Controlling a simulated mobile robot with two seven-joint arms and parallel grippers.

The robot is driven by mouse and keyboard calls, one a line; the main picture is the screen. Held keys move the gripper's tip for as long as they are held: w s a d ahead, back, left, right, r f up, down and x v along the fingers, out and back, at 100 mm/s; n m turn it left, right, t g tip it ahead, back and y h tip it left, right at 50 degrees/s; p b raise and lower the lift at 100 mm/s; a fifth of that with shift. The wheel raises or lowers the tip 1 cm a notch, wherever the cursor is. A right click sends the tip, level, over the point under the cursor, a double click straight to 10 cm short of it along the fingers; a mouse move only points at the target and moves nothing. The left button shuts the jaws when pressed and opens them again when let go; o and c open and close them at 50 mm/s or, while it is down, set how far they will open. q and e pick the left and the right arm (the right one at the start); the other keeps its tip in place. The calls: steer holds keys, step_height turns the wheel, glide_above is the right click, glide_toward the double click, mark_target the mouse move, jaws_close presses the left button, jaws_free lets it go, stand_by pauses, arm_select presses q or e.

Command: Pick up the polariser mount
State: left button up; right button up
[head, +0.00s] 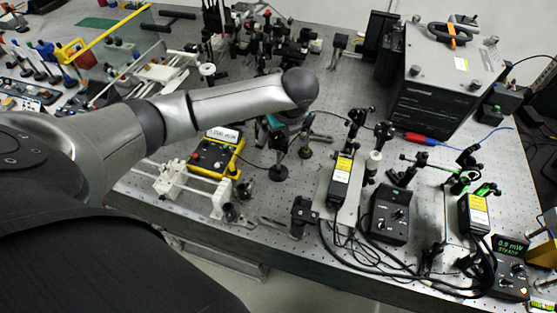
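My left arm comes in from the left and its wrist hangs over the middle of the optical bench (262,205). My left gripper (284,124) points down below the wrist, mostly hidden by it, with a teal part showing. I cannot see whether its fingers are open or shut. A black post mount (279,160) on a round base stands directly beneath the gripper. It may be the polariser mount, but its top is hidden and I cannot tell whether the gripper touches it. My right gripper is not in view.
A yellow-edged meter (215,154) lies left of the gripper. Right of it stand a black module with a yellow label (341,180), a black control box (390,214) and cables. A large grey-topped box (445,85) fills the back right. Bare bench shows near the front left edge.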

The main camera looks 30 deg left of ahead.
arm_select(q)
jaws_close()
stand_by(0.6)
steer(key=shift+w+r, duration=0.15)
